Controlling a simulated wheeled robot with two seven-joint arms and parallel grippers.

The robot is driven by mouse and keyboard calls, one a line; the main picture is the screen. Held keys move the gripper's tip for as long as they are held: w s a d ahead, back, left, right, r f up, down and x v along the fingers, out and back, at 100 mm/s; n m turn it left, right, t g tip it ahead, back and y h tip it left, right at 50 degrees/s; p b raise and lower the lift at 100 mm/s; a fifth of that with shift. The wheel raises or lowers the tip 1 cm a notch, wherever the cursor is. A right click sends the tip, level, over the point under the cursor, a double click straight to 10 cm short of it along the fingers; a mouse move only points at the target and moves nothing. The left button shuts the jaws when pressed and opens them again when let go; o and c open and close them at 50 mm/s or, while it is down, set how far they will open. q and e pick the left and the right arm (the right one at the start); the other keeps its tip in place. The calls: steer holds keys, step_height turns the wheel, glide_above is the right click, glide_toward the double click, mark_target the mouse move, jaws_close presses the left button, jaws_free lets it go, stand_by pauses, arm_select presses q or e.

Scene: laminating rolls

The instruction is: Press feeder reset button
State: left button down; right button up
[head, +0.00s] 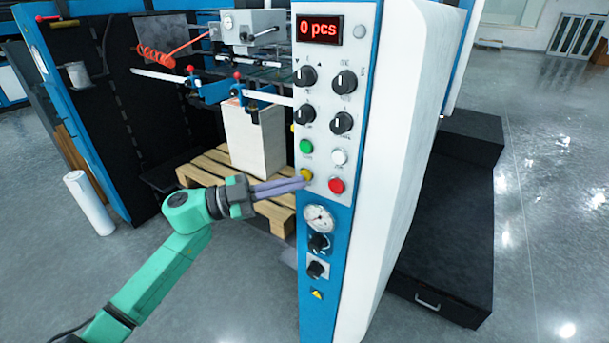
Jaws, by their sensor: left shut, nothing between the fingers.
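The control panel (324,120) is a tall blue and white face on the machine, with a red "0 pcs" display (319,29) at its top. Its round buttons are green (306,147), white (339,157), yellow (306,175) and red (336,185). No label readable here tells which one is the feeder reset button. My left gripper (303,184) comes in from the left, shut and empty. Its fingertips overlap the lower left part of the yellow button in the picture; I cannot tell whether they touch it. My right gripper is not in view.
Several black knobs (345,82) sit above the buttons, and a pressure gauge (319,218) below. Behind my gripper, a pallet (205,165) carries a white stack (252,140). A white roll (90,203) stands at left. A black step (445,230) lies right of the machine.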

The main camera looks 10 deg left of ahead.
arm_select(q)
steer(key=shift+w+d, duration=0.15)
steer(key=shift+w, duration=0.25)
stand_by(0.5)
steer(key=shift+s, duration=0.15)
steer(key=shift+s+a, duration=0.3)
steer(key=shift+s, duration=0.35)
steer(key=shift+p, duration=0.3)
steer(key=s, duration=0.1)
steer(key=s+a, duration=0.1)
steer(key=s, duration=0.2)
steer(key=shift+s+a, duration=0.35)
steer(key=shift+a, duration=0.05)
